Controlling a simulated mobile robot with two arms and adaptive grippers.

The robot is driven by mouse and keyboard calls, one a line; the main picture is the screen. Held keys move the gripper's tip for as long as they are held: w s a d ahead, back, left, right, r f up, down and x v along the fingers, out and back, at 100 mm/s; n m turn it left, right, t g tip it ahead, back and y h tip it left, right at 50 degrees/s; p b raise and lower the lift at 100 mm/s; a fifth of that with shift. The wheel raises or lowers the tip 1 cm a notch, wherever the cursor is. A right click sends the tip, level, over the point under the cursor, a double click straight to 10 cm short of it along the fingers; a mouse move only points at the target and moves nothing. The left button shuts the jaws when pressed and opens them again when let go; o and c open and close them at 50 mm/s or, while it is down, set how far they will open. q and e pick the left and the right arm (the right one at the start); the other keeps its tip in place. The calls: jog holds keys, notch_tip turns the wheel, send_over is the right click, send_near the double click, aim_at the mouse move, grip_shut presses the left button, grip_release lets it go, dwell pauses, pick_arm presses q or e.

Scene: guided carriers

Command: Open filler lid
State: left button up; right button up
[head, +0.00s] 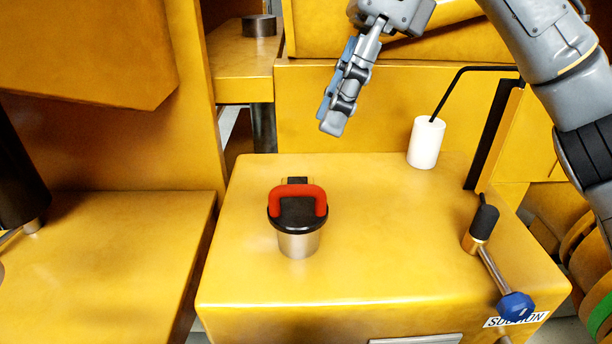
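The filler lid (298,216) is a round black cap with a red arched handle (298,192). It sits level on a short metal filler neck (299,246), on top of the yellow housing, and looks shut. A small dark hinge-like block shows just behind it. My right gripper (332,122) hangs above and behind the lid, a little to its right, pointing down and clear of it. It is seen edge-on, so its finger gap is hidden. It touches nothing that I can see. My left gripper is not in view.
A white cylinder (425,143) with a bent black rod stands at the housing's back right. A lever with a black grip (484,222) and blue knob (515,306) is at the right, by a "SUCTION" label. The housing top (390,250) is otherwise clear. Yellow walls stand behind.

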aim_at(298, 189)
jog(key=p+x, duration=0.1)
jog(key=x, duration=0.7)
jog(key=shift+a+f, duration=0.15)
jog(key=shift+f, duration=0.15)
jog(key=shift+w, duration=0.1)
grip_shut()
